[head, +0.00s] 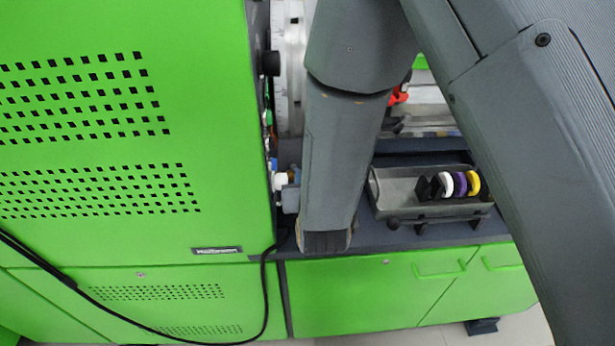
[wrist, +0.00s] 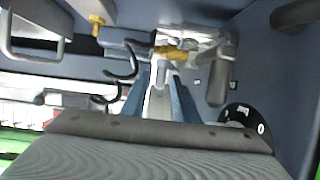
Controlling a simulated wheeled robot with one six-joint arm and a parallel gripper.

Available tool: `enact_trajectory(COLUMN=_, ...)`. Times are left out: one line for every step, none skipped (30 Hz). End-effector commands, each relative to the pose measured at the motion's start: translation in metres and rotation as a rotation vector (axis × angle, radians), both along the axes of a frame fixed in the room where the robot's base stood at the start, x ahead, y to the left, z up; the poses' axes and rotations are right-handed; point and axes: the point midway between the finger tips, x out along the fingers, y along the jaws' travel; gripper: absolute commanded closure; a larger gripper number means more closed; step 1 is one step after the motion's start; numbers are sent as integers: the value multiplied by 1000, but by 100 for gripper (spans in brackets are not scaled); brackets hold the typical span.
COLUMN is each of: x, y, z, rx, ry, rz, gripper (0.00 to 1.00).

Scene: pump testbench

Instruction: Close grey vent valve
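In the wrist view, a grey lever (wrist: 216,88) hangs down from a silver fitting on the dark panel; it looks like the grey vent valve's handle. A brass-yellow part (wrist: 172,52) joins the fitting on its left. My gripper (wrist: 163,72) points toward this fitting, with its fingers just left of the grey lever and apart from it in the picture. Whether the fingers are spread or together is unclear, and nothing is clearly held. In the head view my arm hides the gripper and the valve.
A black plate with white markings (wrist: 242,120) is below right of the lever. Dark hooks (wrist: 122,65) and a metal handle (wrist: 35,40) are to the left. In the head view, a green cabinet (head: 120,225) fills the left; a tray (head: 405,205) with coloured rings stands right of my arm.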

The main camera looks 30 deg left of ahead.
Motion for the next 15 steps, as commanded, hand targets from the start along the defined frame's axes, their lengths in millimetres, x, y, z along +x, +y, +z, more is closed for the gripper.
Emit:
enact_trajectory(x=-1, y=0, z=-1, rx=-2, ry=1, rz=1, gripper=69)
enact_trajectory(x=-1, y=0, z=-1, rx=-2, ry=1, rz=1, gripper=69)
enact_trajectory(x=-1, y=0, z=-1, rx=-2, ry=2, rz=1, gripper=69)
enact_trajectory(x=-1, y=0, z=-1, rx=-3, ry=1, rz=2, gripper=69)
enact_trajectory(x=-1, y=0, z=-2, rx=-4, ry=2, rz=2, gripper=69)
enact_trajectory(x=-1, y=0, z=-2, rx=-4, ry=2, rz=2, gripper=69)
enact_trajectory(x=-1, y=0, z=-2, rx=-4, ry=2, rz=2, gripper=69)
enact_trajectory(x=-1, y=0, z=-2, rx=-3, ry=2, rz=3, gripper=69)
enact_trajectory(x=-2, y=-1, z=-2, rx=-4, ry=3, rz=3, gripper=69)
enact_trajectory(x=-3, y=-1, z=-2, rx=-4, ry=3, rz=3, gripper=69)
enact_trajectory(x=-4, y=-2, z=-1, rx=-4, ry=3, rz=3, gripper=69)
enact_trajectory(x=-6, y=-4, z=0, rx=-5, ry=4, rz=3, gripper=69)
enact_trajectory(x=-8, y=-6, z=1, rx=-5, ry=4, rz=3, gripper=69)
enact_trajectory(x=-11, y=-7, z=2, rx=-4, ry=3, rz=3, gripper=69)
enact_trajectory(x=-15, y=-11, z=4, rx=-4, ry=3, rz=3, gripper=69)
